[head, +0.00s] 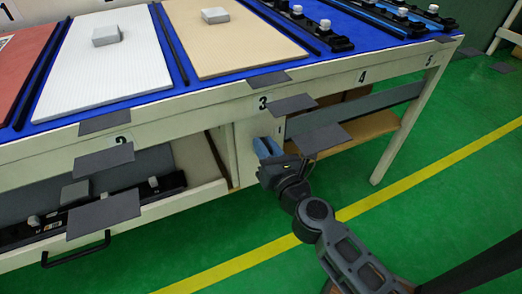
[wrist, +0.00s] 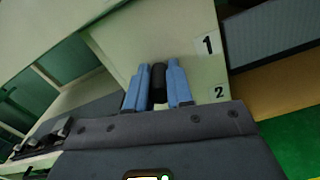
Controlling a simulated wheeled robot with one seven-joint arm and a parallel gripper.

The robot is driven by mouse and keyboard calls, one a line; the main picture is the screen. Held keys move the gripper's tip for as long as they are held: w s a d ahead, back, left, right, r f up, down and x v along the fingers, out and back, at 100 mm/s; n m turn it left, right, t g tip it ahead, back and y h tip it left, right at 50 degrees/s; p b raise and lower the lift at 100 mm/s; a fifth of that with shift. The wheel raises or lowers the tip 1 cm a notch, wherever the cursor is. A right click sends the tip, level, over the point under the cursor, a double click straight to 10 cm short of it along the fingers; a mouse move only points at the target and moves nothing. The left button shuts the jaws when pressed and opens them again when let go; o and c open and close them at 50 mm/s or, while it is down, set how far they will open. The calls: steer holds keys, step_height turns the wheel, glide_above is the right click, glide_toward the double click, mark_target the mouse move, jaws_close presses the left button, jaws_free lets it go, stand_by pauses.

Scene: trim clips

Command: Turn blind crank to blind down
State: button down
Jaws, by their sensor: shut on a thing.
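My gripper (head: 268,146) is at the white panel under the front of the workbench, below the number 3. In the wrist view its two blue fingers (wrist: 158,68) stand either side of a black round knob (wrist: 158,86), which I take to be the crank's handle, and they are shut on it. The knob is in front of the pale panel with labels 1 and 2 to its right. The crank's arm and pivot are hidden. A grey panel (head: 380,110) spans the opening right of my gripper and could be the blind; I cannot tell.
The workbench (head: 215,97) has boards and black rails on its blue top. An open drawer (head: 155,217) with black parts juts out at lower left. Several dark grey plates (head: 320,139) show along the bench front. Green floor (head: 440,200) is clear at right.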

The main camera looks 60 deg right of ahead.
steer(key=m, duration=0.1)
steer(key=d+m, duration=0.1)
steer(key=s+m, duration=0.1)
steer(key=shift+d+f+m+b, duration=0.15)
steer(key=shift+f+m+b, duration=0.2)
steer(key=shift+m, duration=0.05)
step_height(320, 180, down, 8)
steer(key=m+p, duration=1.4)
steer(key=m, duration=1.1)
steer(key=shift+r+m, duration=0.25)
steer(key=shift+m, duration=0.15)
steer(key=shift+w+d+p, duration=0.1)
steer(key=shift+p, duration=0.2)
steer(key=c, duration=1)
jaws_free()
steer(key=shift+f, duration=0.1)
